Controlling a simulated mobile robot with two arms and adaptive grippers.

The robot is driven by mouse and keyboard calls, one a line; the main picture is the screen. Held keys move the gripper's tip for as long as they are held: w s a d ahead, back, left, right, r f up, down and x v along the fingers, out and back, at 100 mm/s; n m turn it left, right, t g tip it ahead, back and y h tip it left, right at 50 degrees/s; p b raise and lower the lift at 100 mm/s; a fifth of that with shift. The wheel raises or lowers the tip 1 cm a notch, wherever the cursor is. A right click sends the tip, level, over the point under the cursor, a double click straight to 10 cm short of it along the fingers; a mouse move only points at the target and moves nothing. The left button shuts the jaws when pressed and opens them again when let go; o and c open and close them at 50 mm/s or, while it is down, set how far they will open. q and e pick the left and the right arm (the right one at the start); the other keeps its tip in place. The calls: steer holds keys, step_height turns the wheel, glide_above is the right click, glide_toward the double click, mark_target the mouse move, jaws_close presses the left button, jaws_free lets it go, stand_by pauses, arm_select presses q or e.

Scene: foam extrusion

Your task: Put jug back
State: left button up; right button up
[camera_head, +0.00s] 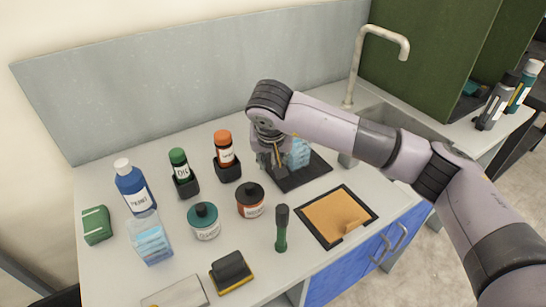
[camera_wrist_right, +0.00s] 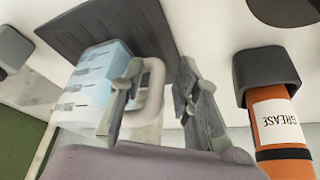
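The jug (camera_head: 299,153) is clear with blue liquid and stands upright on a dark square mat (camera_head: 312,172) near the sink. My right gripper (camera_head: 272,160) is down beside the jug on its left side in the head view. In the right wrist view the jug (camera_wrist_right: 97,85) shows its dark scale marks and a pale handle (camera_wrist_right: 152,88). My right gripper (camera_wrist_right: 157,95) has its fingers apart, one on each side of the handle. A gap shows between the handle and the right-hand finger. My left gripper is not in view.
An orange-capped grease bottle (camera_head: 224,148) in a black holder stands close left of my right gripper. A green-capped bottle (camera_head: 180,165), jars (camera_head: 250,200), a blue bottle (camera_head: 133,187) and a clear blue-filled container (camera_head: 150,240) stand further left. A tap (camera_head: 352,70) rises behind the sink.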

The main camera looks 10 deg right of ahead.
steer(key=shift+r+p, duration=0.3)
steer(key=b+v, duration=0.1)
steer(key=v, duration=1)
steer(key=shift+s+r, duration=0.2)
steer(key=shift+r, duration=0.1)
steer(key=shift+a, duration=0.1)
